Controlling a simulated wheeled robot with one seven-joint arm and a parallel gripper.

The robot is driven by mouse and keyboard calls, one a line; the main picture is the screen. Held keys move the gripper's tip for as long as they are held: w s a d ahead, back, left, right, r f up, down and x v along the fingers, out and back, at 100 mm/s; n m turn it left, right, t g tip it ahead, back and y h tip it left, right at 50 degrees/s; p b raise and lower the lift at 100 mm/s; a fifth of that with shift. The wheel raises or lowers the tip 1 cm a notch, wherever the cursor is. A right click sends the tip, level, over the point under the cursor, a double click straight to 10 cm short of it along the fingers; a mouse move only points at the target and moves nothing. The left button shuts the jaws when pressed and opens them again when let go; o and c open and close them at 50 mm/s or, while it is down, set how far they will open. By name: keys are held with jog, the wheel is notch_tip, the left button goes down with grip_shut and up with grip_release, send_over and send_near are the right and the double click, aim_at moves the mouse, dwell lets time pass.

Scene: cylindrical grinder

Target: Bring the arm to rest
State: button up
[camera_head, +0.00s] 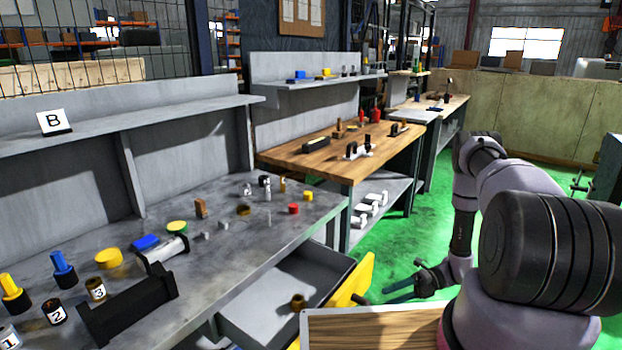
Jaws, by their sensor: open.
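My arm stands at the right of the head view, raised and folded, with its forearm hanging down over the green floor. My gripper (388,290) is at its lower end, beside the yellow-fronted drawer (282,292). The jaws are open and point left, with nothing seen between them. The drawer is pulled out from under the grey workbench (215,250), and a small brown ring-shaped part (298,302) lies in it. How far the gripper is from the drawer front is hard to tell.
The grey bench holds a black block (128,305), numbered cups (96,289) and several small coloured parts. A wooden-topped bench (300,157) stands behind it. A wooden board (370,328) is close in front. Green floor (400,240) is clear between the benches and my arm.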

jog(key=w+r+n+g+h, duration=0.15)
jog(key=w+r+n, duration=0.25)
jog(key=r, duration=0.6)
jog(key=w+r+n+h, duration=0.3)
jog(key=r+n, duration=0.2)
jog(key=r, duration=0.4)
notch_tip(320, 180, up, 17)
jog(key=s+n+t+h, duration=0.1)
jog(key=n+t+h, duration=0.1)
jog(key=n+h, duration=0.35)
jog(key=s+a+r+n+t+h, duration=0.1)
jog(key=s+r+n+t, duration=0.4)
jog(key=s+r+n, duration=0.2)
jog(key=s+a+r+n+t+h, duration=0.1)
jog(key=s+r+n+t, duration=0.3)
jog(key=r, duration=1.2)
jog(key=s+n+h, duration=0.1)
jog(key=s+n, duration=0.3)
jog(key=s, duration=0.3)
jog(key=shift+a+t, duration=0.35)
